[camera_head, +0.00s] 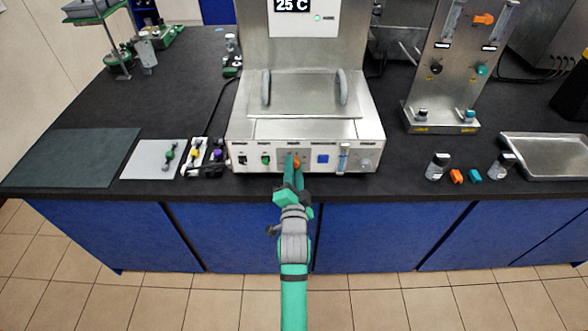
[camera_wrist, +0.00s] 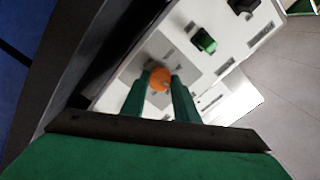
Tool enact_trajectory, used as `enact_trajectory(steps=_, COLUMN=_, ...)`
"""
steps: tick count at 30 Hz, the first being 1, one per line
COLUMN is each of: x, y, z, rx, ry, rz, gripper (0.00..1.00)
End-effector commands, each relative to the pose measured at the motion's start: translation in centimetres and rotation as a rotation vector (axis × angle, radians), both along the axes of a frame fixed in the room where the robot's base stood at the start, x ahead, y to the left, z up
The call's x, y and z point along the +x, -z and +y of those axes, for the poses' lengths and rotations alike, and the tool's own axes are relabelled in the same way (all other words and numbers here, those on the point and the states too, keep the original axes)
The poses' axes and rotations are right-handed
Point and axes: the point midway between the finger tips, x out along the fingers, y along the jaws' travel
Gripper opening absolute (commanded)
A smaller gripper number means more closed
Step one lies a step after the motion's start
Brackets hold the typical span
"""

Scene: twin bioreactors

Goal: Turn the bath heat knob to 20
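The orange knob (camera_head: 296,163) is on the white front panel of the steel bath (camera_head: 305,130). It also shows in the wrist view (camera_wrist: 160,78), between my fingertips. A display (camera_head: 292,5) above the bath reads 25 C. My gripper (camera_head: 292,165) is at the panel. In the wrist view, its green fingers (camera_wrist: 160,88) stand apart on either side of the knob, very close to it. I cannot tell whether they press on it. The fingers hide part of the knob and the panel marks around it.
A green switch (camera_head: 265,160), a black switch (camera_head: 242,160), a blue square (camera_head: 323,159) and a flow tube (camera_head: 343,158) sit along the same panel. Small vials (camera_head: 437,167) stand to the right. A white mat (camera_head: 153,159) lies to the left on the black bench.

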Motion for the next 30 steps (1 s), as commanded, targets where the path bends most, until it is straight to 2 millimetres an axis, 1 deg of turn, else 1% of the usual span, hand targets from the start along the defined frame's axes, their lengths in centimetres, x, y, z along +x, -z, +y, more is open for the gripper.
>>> enact_trajectory(steps=8, x=-0.02, y=0.03, z=-0.02, rx=-0.011, ry=0.001, rz=0.001, gripper=0.05)
enact_trajectory(steps=14, x=-0.02, y=0.04, z=-0.01, rx=-0.078, ry=0.001, rz=0.001, gripper=0.05)
enact_trajectory(steps=20, x=-0.03, y=0.04, z=-0.01, rx=-0.216, ry=0.001, rz=0.001, gripper=0.05)
enact_trajectory(steps=30, x=-0.03, y=0.04, z=-0.01, rx=-0.504, ry=0.001, rz=0.002, gripper=0.05)
